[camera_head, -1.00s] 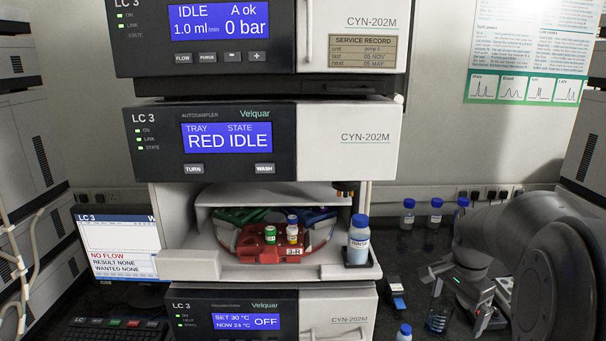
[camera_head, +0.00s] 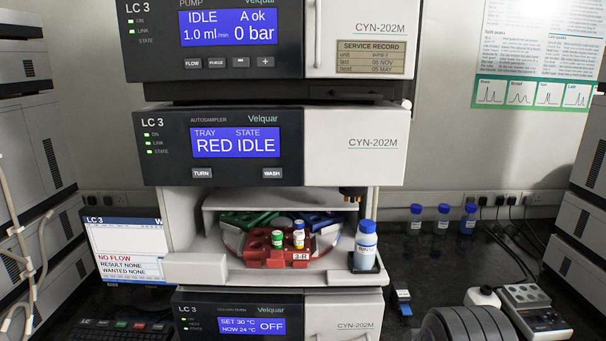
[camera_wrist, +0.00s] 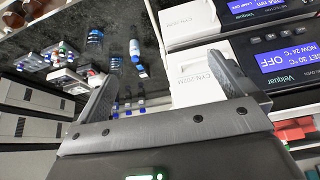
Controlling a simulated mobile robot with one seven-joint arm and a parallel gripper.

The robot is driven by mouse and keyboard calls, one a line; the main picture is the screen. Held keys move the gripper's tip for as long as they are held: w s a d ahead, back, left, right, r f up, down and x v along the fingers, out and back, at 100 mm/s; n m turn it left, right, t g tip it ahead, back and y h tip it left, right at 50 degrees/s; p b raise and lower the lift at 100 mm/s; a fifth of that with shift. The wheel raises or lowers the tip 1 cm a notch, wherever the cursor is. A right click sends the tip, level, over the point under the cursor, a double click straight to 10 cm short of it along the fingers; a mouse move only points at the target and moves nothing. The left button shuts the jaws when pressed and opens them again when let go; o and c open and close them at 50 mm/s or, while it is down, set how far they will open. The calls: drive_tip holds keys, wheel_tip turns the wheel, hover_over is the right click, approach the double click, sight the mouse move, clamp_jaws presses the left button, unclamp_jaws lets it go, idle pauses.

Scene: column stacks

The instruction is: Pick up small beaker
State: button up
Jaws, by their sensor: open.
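In the wrist view two bluish clear vessels stand on the dark bench, a farther one (camera_wrist: 95,37) and a nearer one (camera_wrist: 116,63). Either could be the small beaker; the picture is too small to tell. My gripper (camera_wrist: 163,70) is open, its two dark fingers wide apart with nothing held between them. Both vessels are beyond the fingertips, towards the left of the view. In the head view I see neither the beaker nor my gripper; a dark ribbed part of my arm covers the lower right of the bench.
The LC stack (camera_head: 352,160) stands in the middle, its autosampler bay holding a red tray (camera_head: 262,254) with vials and a blue-capped bottle (camera_head: 366,243) beside it. Several blue-capped bottles (camera_head: 442,217) stand at the back wall. A grey device (camera_head: 530,310) and white bottle (camera_head: 482,298) are at right.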

drive_tip(key=shift+s+a, duration=0.1)
drive_tip(key=shift+s, duration=0.15)
drive_tip(key=c, duration=0.5)
drive_tip(key=shift+w, duration=0.1)
